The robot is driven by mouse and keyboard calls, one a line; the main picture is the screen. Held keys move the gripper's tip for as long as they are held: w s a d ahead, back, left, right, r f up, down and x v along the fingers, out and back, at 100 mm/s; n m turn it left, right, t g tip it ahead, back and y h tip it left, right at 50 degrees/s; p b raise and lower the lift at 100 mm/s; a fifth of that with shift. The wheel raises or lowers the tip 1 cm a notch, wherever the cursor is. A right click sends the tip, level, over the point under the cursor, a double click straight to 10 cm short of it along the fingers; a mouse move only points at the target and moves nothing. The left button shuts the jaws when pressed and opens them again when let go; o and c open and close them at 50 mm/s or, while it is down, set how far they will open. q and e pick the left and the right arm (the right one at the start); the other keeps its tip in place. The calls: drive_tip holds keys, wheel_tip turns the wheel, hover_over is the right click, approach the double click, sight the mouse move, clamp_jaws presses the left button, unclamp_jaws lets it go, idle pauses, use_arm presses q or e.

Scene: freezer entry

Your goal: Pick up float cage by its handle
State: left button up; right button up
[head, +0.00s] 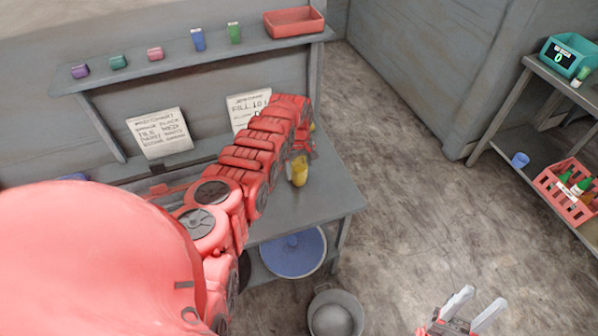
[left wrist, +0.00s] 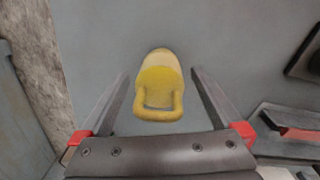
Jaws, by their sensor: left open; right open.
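The float cage (head: 299,171) looks like a small yellow rounded body near the right end of the grey workbench. In the left wrist view it (left wrist: 158,72) lies between my open left fingers, with its loop handle (left wrist: 158,113) toward the gripper's palm. My left gripper (left wrist: 160,78) is open and holds nothing; I cannot tell its height above the bench. In the head view my left arm's end partly hides the area beside the cage. My right gripper (head: 474,312) is open and empty over the floor at the bottom right.
A shelf (head: 190,60) above the bench holds several small coloured items and a red tray (head: 293,22). Two paper notes lean behind. A blue round thing (head: 293,252) sits under the bench, a grey bucket (head: 335,314) on the floor. A rack at right holds a red crate (head: 567,211).

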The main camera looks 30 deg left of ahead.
use_arm(q)
drive_tip(key=shift+f, duration=0.15)
drive_tip(key=c, duration=1.4)
